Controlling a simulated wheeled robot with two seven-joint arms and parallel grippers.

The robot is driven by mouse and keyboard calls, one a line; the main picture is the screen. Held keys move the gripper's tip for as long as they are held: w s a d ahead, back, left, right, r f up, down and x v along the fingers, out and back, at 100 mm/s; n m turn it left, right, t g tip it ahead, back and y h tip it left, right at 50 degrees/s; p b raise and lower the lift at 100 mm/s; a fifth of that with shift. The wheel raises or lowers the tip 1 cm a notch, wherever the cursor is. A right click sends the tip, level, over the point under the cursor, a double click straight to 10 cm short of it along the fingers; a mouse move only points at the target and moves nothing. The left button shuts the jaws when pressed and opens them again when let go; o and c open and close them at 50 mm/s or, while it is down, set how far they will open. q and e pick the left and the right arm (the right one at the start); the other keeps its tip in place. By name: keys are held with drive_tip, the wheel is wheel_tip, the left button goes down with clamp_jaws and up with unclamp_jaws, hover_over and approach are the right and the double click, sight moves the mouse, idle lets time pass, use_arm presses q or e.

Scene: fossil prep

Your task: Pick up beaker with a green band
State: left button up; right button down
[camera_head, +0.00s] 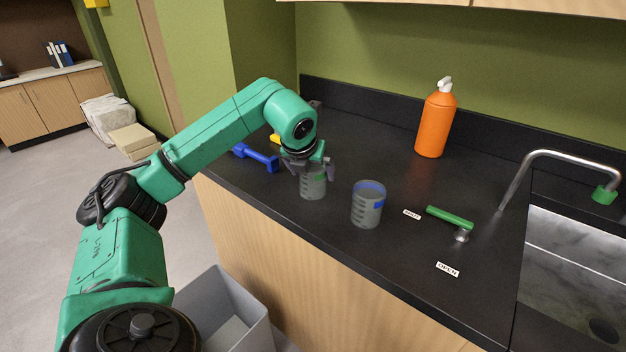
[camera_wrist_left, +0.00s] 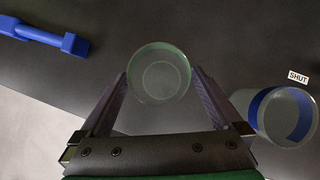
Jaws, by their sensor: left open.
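The beaker with a green band (camera_head: 313,187) stands upright on the black counter near its front edge. My left gripper (camera_head: 309,170) is over it from above, fingers pointing down, and partly hides its rim. In the left wrist view the round rim of this beaker (camera_wrist_left: 159,72) lies between and just beyond the tips of the open fingers (camera_wrist_left: 160,84). The gripper is not closed on it. My right gripper is not in view.
A beaker with a blue band (camera_head: 366,205) stands close on the right. A blue tool (camera_head: 257,157) lies behind left. A green-handled valve (camera_head: 450,218), an orange bottle (camera_head: 435,120) and a sink (camera_head: 575,270) are farther right. A grey bin (camera_head: 225,305) stands below the counter.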

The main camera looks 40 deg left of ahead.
use_arm(q)
drive_tip(key=p+x, duration=0.1)
drive_tip(key=x, duration=0.3)
drive_tip(key=shift+w+r, duration=0.1)
drive_tip(key=shift+w, duration=0.05)
drive_tip(key=shift+w+a+f, duration=0.1)
drive_tip(key=shift+a+f, duration=0.05)
drive_tip(key=shift+f, duration=0.1)
drive_tip(key=shift+c, duration=0.6)
drive_tip(key=c, duration=1)
drive_tip(key=shift+c, duration=0.2)
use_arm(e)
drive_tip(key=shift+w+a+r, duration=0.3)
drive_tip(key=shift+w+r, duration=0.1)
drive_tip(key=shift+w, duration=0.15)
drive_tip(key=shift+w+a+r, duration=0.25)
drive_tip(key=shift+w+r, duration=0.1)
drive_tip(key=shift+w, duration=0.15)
use_arm(q)
drive_tip(key=shift+r, duration=0.1)
